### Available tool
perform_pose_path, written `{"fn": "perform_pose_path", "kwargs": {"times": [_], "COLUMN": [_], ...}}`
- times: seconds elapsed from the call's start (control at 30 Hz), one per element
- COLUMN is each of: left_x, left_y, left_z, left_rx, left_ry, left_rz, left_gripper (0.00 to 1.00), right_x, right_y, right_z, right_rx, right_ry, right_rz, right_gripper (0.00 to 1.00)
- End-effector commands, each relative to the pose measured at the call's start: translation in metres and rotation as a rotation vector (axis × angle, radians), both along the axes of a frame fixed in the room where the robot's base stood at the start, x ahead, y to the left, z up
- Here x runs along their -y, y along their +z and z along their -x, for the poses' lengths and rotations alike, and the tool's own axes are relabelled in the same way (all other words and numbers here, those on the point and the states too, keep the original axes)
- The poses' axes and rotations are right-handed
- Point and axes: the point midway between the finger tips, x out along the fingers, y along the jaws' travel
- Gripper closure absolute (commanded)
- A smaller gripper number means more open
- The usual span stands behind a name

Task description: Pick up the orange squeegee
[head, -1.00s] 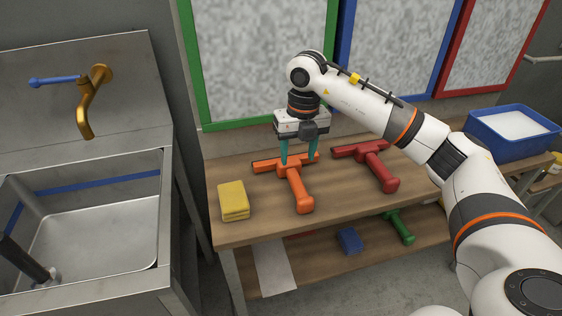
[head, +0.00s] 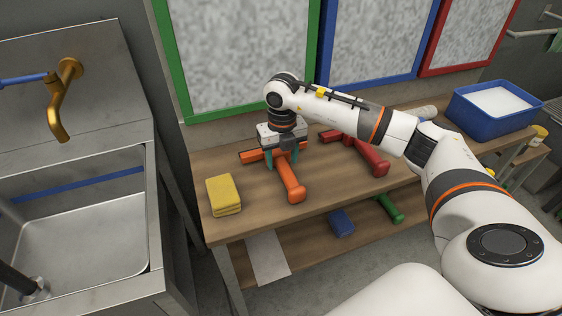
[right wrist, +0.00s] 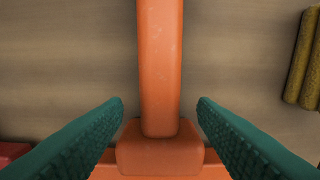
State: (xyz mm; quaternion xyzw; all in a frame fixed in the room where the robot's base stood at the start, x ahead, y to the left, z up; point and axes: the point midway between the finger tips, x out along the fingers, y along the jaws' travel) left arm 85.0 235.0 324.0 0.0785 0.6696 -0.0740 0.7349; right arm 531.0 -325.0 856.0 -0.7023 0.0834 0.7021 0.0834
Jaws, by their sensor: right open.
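The orange squeegee (head: 289,184) lies on the wooden table, its handle toward me and its crossbar toward the wall. It also shows in the right wrist view (right wrist: 160,70), with the handle running up the middle. My right gripper (head: 281,162) is open and points down over the squeegee where handle and crossbar meet. In the right wrist view its teal fingers (right wrist: 160,112) stand on either side of the handle, with gaps between. My left gripper is not in view.
A red squeegee (head: 367,155) lies right of the orange one, partly behind my arm. A blue tub (head: 492,112) stands at the right. A green squeegee (head: 390,208) and blue block (head: 341,223) are on the lower shelf. A sink (head: 80,235) is at the left.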

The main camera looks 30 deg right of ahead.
Motion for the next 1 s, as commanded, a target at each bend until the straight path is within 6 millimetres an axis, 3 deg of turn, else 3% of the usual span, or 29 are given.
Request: {"fn": "perform_pose_path", "kwargs": {"times": [0.13, 0.4, 0.7, 1.0], "left_x": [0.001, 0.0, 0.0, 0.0], "left_y": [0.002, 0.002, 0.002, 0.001], "left_z": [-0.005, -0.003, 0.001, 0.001], "left_rx": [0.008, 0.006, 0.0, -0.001], "left_ry": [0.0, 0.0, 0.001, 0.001], "left_rz": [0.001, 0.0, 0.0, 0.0], "left_gripper": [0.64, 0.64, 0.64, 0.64], "right_x": [0.0, 0.0, 0.0, 0.0], "right_y": [-0.017, -0.021, -0.02, -0.015], "right_z": [0.001, 0.0, 0.0, 0.0], "right_rx": [-0.002, 0.0, 0.0, 0.002], "right_ry": [0.001, 0.001, 0.001, 0.001], "right_rz": [0.001, 0.0, 0.0, -0.001], "right_gripper": [0.47, 0.47, 0.95, 0.96]}}
